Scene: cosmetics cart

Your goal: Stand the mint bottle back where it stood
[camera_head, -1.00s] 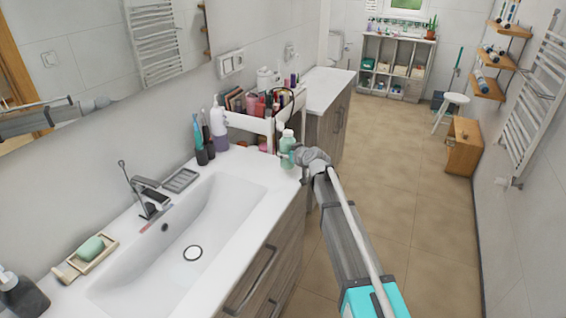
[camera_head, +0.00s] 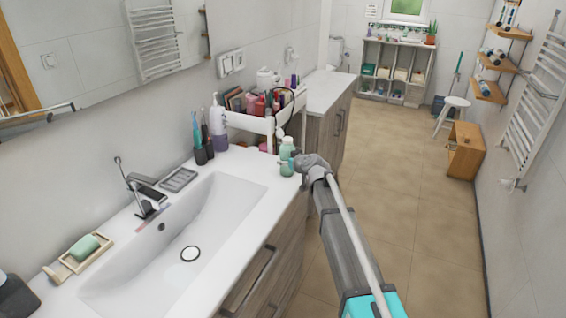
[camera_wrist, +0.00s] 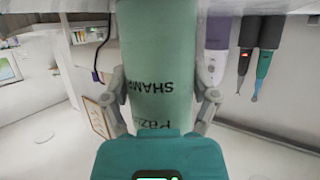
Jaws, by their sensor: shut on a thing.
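The mint bottle (camera_head: 287,157) is upright at the right end of the white sink counter, in front of the cart, in the head view. My gripper (camera_head: 294,163) reaches it from the right and is shut around it. In the wrist view the bottle (camera_wrist: 158,70) fills the middle, with upside-down "SHAMPOO"-like lettering partly visible, and the fingers of my gripper (camera_wrist: 160,100) press on both its sides. Whether the bottle's base touches the counter is hard to tell.
A white cart (camera_head: 245,122) full of cosmetics stands behind the bottle. A purple-and-white bottle (camera_head: 219,128) and toothbrush holders (camera_head: 203,150) stand to the left. The sink basin (camera_head: 185,235) is nearer, and the tiled floor to the right is open.

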